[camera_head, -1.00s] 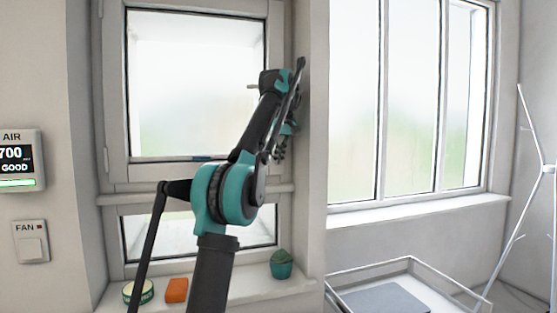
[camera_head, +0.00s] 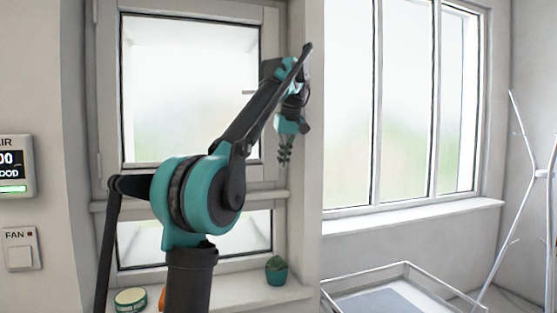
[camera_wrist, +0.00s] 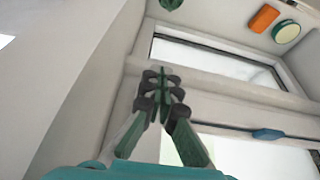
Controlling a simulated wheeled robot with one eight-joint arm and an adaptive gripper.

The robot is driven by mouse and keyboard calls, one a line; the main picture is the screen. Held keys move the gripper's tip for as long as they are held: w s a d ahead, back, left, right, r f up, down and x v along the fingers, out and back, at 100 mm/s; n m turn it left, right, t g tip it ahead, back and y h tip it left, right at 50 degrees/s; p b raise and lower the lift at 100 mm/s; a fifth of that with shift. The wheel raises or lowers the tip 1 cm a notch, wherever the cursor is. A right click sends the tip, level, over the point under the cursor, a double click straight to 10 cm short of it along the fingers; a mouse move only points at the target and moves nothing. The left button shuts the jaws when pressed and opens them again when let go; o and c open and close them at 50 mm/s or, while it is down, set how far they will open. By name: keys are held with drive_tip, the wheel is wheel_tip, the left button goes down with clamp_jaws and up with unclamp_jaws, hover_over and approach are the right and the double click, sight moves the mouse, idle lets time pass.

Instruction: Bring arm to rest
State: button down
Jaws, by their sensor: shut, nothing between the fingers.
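My gripper (camera_head: 285,157) hangs from the raised arm in front of the right edge of the left window (camera_head: 190,90), pointing down in the head view. Its fingers are together and hold nothing. In the wrist view my gripper (camera_wrist: 161,82) shows its fingertips close together in front of the window frame. I cannot tell the exact gap between the gripper and the window post.
On the sill stand a round tin (camera_head: 131,300), an orange block (camera_wrist: 263,18) and a teal pot with a plant (camera_head: 276,271). A wire-edged cart (camera_head: 405,270) and a white coat stand (camera_head: 530,160) are at right. An air monitor (camera_head: 14,165) and fan switch (camera_head: 20,250) are on the left wall.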

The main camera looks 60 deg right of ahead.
drive_tip(key=shift+s+a, duration=0.4)
drive_tip(key=shift+s, duration=0.25)
drive_tip(key=shift+s+a, duration=0.4)
drive_tip(key=shift+s, duration=0.2)
drive_tip(key=shift+w, duration=0.1)
drive_tip(key=w+a+f+n+y, duration=0.1)
drive_tip(key=w+a+f, duration=0.7)
drive_tip(key=w+f, duration=0.25)
drive_tip(key=w+a+f+n, duration=0.2)
drive_tip(key=w+a+f, duration=0.7)
drive_tip(key=w, duration=0.3)
drive_tip(key=w+a+f, duration=0.3)
drive_tip(key=a+f, duration=0.6)
drive_tip(key=a, duration=0.1)
drive_tip(key=s+a+f+n, duration=0.1)
drive_tip(key=s+a+f, duration=0.3)
drive_tip(key=a+f, duration=0.4)
drive_tip(key=s+a+f+n+y, duration=0.1)
drive_tip(key=s+a+f, duration=0.4)
drive_tip(key=a+f, duration=0.4)
drive_tip(key=s+a+f+n, duration=0.1)
drive_tip(key=s+a+f, duration=0.4)
drive_tip(key=a+f, duration=0.3)
drive_tip(key=a, duration=0.3)
drive_tip(key=shift+s+a+f+n+t, duration=0.25)
drive_tip(key=shift+a+f+n+t, duration=0.05)
drive_tip(key=shift+f+n+t, duration=0.1)
